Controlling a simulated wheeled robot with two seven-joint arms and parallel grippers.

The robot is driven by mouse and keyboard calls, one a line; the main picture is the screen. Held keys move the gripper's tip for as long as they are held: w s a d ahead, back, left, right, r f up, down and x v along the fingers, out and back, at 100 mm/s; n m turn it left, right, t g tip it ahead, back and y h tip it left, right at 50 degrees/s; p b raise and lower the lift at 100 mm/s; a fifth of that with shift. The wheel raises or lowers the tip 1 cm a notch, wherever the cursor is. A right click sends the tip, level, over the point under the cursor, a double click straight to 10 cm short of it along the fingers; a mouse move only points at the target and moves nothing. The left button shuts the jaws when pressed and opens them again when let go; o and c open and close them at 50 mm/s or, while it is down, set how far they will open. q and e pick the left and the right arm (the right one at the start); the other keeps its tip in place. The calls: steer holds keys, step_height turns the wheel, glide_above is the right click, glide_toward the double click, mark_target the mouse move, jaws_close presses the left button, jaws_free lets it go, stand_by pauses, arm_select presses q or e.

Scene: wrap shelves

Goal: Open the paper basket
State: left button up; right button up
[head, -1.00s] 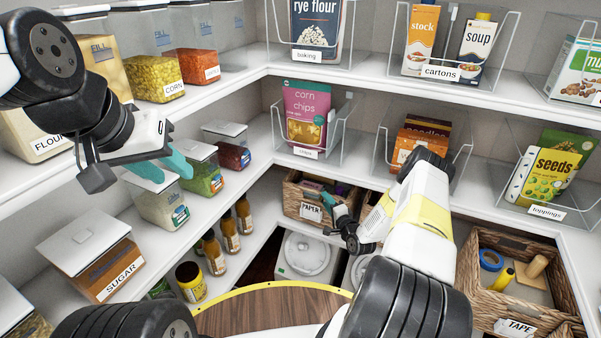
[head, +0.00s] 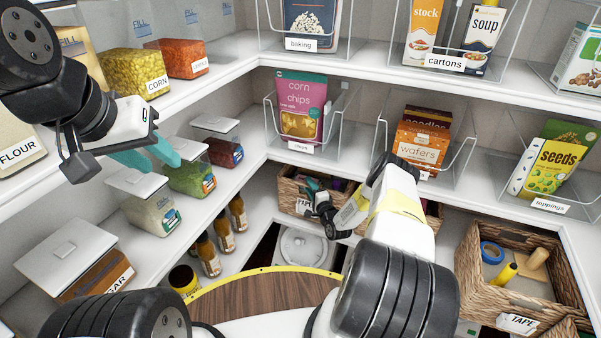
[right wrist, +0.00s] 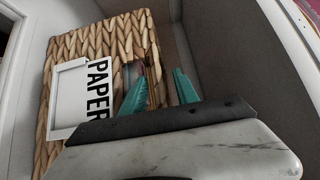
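The woven paper basket (head: 291,198) with a white PAPER label sits on the lower shelf near the corner, coloured items inside. In the right wrist view, the basket (right wrist: 90,45) appears turned on its side, label at left and rim at right. My right gripper (head: 316,190) is at the basket's front, partly covering its label in the head view. In the right wrist view its teal fingers (right wrist: 160,74) are apart near the rim; I see no firm hold. My left gripper (head: 160,163) is open and empty by the left shelves, away from the basket.
A tape basket (head: 470,275) stands at the lower right. Jars and bottles (head: 207,253) line the left shelf. A white lidded container (head: 303,248) is below.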

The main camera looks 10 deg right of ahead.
jaws_close()
stand_by(1.4)
